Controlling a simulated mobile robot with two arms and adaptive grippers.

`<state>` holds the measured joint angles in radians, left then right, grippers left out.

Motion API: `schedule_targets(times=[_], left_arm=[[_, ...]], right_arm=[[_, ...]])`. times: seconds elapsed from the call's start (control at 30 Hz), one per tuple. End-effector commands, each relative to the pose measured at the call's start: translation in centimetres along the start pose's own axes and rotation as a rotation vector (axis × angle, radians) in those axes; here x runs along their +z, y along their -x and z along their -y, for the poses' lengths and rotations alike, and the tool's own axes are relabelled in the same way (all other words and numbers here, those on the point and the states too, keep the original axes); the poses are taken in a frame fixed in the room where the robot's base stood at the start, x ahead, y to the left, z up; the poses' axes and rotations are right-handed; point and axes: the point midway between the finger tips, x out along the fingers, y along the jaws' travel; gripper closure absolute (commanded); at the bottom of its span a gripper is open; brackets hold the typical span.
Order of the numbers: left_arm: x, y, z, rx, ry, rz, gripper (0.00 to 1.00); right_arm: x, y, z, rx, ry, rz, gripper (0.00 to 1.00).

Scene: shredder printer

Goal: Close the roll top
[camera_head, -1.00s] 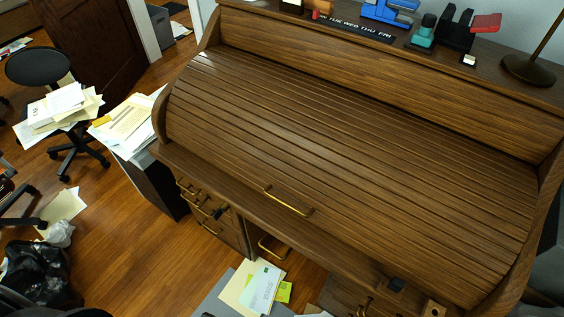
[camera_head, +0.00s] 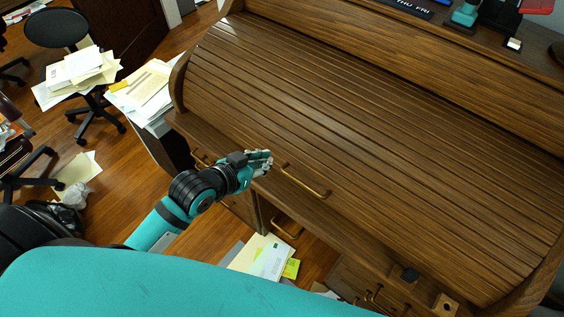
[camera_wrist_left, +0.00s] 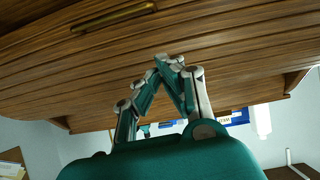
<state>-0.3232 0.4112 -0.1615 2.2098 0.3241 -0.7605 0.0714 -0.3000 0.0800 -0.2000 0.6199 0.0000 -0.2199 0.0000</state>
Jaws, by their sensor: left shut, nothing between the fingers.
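The slatted wooden roll top (camera_head: 370,140) of the desk is drawn down over the desktop, and its lower edge lies close to the front ledge. Whether it is fully seated I cannot tell. A brass handle (camera_head: 303,181) is fixed near its lower edge; it also shows at the upper left of the left wrist view (camera_wrist_left: 113,17). My left gripper (camera_head: 266,160) is just left of the handle, in front of the slats. In the left wrist view its fingertips (camera_wrist_left: 168,62) meet with nothing between them, apart from the handle. My right gripper is not in view.
A calendar strip (camera_head: 403,8) and a teal stapler-like item (camera_head: 466,14) stand on the desk's top shelf. Papers (camera_head: 145,92) lie on a cabinet at left. An office chair (camera_head: 58,30) stands beyond. Papers (camera_head: 262,258) lie below the desk front.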

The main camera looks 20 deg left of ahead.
Motion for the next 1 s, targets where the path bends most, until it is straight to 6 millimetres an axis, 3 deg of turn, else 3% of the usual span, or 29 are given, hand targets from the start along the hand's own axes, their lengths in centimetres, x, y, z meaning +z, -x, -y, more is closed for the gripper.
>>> schedule_targets(times=[0.5, 0.7, 1.0], left_arm=[[0.2, -9.6, 0.0, -0.001, 0.002, 0.003, 1.00], [3.0, -10.0, 0.0, -0.001, 0.001, 0.003, 1.00], [3.9, -10.2, 0.0, -0.001, 0.000, -0.001, 1.00]], right_arm=[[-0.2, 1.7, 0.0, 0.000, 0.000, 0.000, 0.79], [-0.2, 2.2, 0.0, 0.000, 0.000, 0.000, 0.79], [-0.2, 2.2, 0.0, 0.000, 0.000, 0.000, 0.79]])
